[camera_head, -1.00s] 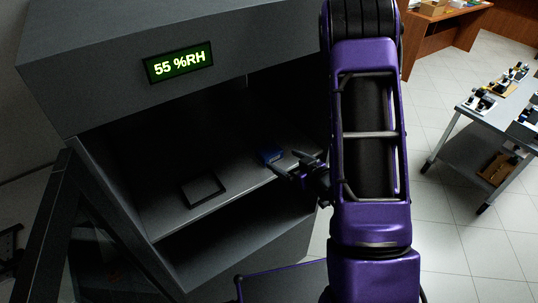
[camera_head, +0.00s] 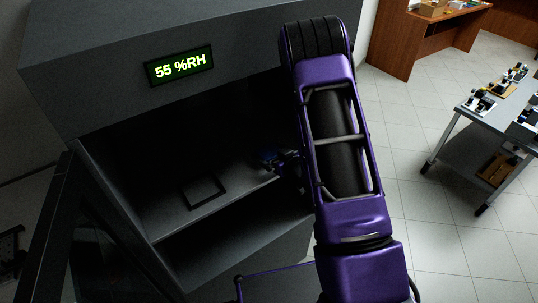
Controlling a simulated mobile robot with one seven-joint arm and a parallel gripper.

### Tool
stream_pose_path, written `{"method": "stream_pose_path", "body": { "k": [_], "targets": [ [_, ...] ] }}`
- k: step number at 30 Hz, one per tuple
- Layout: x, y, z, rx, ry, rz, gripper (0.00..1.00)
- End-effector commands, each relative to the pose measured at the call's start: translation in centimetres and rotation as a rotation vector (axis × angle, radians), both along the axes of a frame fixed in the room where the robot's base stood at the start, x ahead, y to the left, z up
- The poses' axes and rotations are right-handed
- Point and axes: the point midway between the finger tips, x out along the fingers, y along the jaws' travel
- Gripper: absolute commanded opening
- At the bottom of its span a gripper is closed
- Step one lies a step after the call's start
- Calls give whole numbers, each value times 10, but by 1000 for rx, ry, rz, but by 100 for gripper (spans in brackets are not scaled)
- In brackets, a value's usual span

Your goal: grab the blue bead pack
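The blue bead pack (camera_head: 267,156) is a small dark blue block on the upper shelf of the grey cabinet, near the right end of the opening. It is in shadow and partly covered by my gripper. My gripper (camera_head: 277,161) is right at the pack, inside the cabinet opening. My purple arm hides much of the wrist. The fingers are too small and dark to tell whether they are open or shut on the pack.
The cabinet (camera_head: 105,65) has a humidity display (camera_head: 179,66) above its opening and an open door at left. A dark square frame (camera_head: 203,191) lies on the shelf (camera_head: 165,222), left of the pack. A cart (camera_head: 462,150) stands clear at right.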

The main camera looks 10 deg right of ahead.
Motion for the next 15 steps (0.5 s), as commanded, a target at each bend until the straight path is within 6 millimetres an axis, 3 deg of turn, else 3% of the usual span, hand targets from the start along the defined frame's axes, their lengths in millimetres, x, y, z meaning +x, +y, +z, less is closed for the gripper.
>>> {"method": "stream_pose_path", "body": {
  "k": [1,12,15],
  "targets": [
    [0,0,0,0,0,0,93],
    [0,0,1,0,-1,0,29],
    [0,0,1,0,-1,0,29]
  ]
}}
